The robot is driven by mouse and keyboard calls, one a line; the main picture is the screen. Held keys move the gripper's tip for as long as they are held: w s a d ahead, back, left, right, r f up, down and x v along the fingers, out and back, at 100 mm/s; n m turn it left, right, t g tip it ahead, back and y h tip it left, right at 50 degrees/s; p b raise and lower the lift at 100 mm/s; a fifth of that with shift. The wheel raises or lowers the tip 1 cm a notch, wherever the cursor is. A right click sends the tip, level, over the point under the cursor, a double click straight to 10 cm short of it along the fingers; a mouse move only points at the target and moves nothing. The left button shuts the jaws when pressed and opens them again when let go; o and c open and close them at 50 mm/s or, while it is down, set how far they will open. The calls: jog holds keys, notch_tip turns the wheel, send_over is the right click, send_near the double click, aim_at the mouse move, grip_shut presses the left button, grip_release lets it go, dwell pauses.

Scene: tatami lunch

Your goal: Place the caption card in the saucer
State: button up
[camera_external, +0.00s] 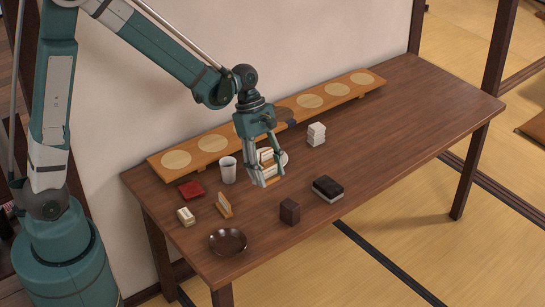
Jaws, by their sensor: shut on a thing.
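My gripper (265,182) points down over the middle of the table, its fingers shut on a small tan piece, the caption card (272,182). The fingers hide most of the card, and its height above the table is hard to tell. The saucer (228,241) is a round, dark brown, glossy dish near the table's front left edge. It looks empty. My gripper is apart from it, behind and to its right.
A small tan upright stand (225,205), a pale block (186,216), a red item (191,190) and a white cup (228,170) stand left. White stacked pieces (316,134) stand behind. The table's right side is clear.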

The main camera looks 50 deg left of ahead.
jog(key=s+d+r, duration=0.1)
jog(key=s+d, duration=0.2)
jog(key=s, duration=0.5)
jog(key=s+d+r, duration=0.1)
jog(key=s+d, duration=0.2)
jog(key=s, duration=0.6)
jog(key=shift+d+p, duration=0.2)
jog(key=shift+p, duration=0.25)
jog(key=shift+f, duration=0.1)
jog(key=b, duration=0.2)
send_over(237, 241)
jog(key=shift+f, duration=2.8)
jog(key=shift+f+b, duration=0.5)
jog(key=shift+f, duration=1.55)
jog(key=shift+f+b, duration=0.3)
jog(key=o, duration=0.8)
jog(key=shift+r, duration=0.2)
